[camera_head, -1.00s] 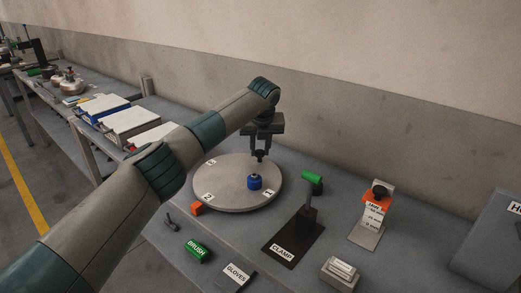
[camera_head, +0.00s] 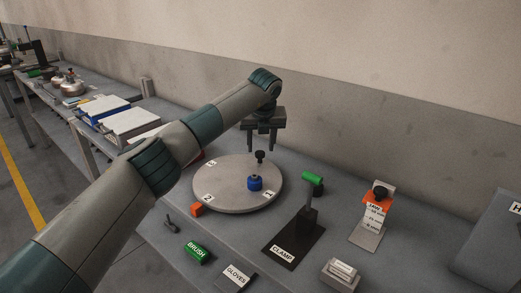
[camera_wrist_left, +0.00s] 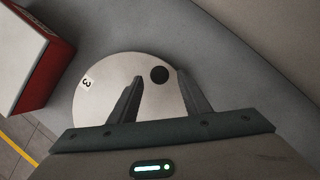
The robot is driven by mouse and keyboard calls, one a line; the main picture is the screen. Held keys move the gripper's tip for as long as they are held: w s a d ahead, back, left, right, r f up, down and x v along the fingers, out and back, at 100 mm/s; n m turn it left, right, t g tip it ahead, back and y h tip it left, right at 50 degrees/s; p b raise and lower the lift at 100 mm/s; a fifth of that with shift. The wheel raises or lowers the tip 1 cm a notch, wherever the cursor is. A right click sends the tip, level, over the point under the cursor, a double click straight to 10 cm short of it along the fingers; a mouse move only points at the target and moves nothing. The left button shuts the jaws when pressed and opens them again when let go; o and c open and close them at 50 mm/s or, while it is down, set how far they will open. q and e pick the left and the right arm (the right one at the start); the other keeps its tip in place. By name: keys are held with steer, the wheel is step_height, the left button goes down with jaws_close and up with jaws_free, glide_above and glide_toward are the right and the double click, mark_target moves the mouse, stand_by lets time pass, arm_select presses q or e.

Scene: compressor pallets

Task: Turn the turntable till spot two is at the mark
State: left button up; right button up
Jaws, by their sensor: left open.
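The round grey turntable (camera_head: 228,185) lies on the bench with number labels near its rim. Label two (camera_head: 208,198) is at the front left, close to an orange block (camera_head: 197,209) beside the rim. Label one (camera_head: 269,195) is at the right and label three (camera_head: 211,163) at the back left; label three also shows in the left wrist view (camera_wrist_left: 86,85). A black knob (camera_head: 260,157) stands near the back right rim, and a blue part (camera_head: 255,183) sits on the disc. My left gripper (camera_head: 262,147) is open and empty, just above the knob. My right gripper is out of view.
A clamp on a black plate (camera_head: 293,240) with a green handle (camera_head: 312,178) stands right of the turntable. An orange-topped stand (camera_head: 377,196) is farther right. A green brush box (camera_head: 197,250) and a gloves box (camera_head: 238,275) lie in front.

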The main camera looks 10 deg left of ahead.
arm_select(q)
steer(key=b+v, duration=0.2)
steer(key=v, duration=1.2)
steer(key=shift+r, duration=0.3)
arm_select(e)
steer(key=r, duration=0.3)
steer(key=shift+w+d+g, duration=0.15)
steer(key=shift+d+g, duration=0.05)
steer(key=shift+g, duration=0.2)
arm_select(q)
steer(key=shift+s+f, duration=0.1)
steer(key=shift+s, duration=0.1)
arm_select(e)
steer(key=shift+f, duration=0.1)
